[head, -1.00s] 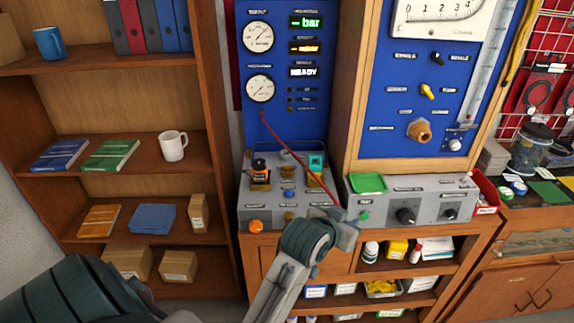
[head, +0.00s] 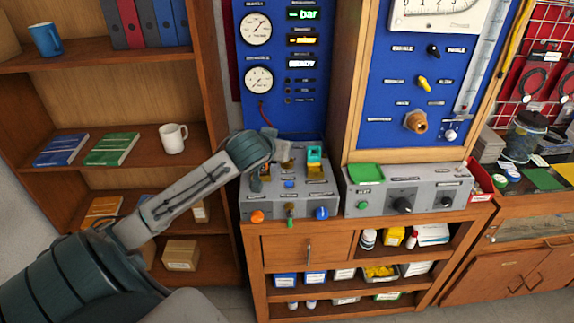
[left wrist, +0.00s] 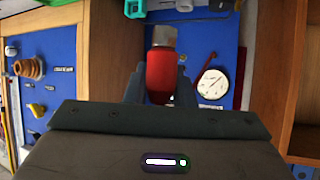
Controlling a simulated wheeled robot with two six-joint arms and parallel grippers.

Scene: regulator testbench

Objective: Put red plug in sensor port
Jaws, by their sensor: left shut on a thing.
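In the left wrist view a red plug (left wrist: 160,72) with a silver-grey tip sits between the fingers of my left gripper (left wrist: 158,92), which is shut on it. The tip points away from the palm, toward the blue panel. In the head view my left gripper (head: 270,134) is in front of the lower part of the blue gauge panel (head: 285,113), above the grey console. The plug is mostly hidden there. A short stretch of red cable (head: 263,110) shows between panel and gripper. I cannot tell which opening is the sensor port. My right gripper is not in view.
The grey console (head: 330,200) carries a teal block (head: 314,154) and coloured knobs close below my gripper. Another console with a green pad (head: 366,173) stands to the right. A shelf with a white mug (head: 172,137) is to the left. A gauge (head: 259,80) hangs above.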

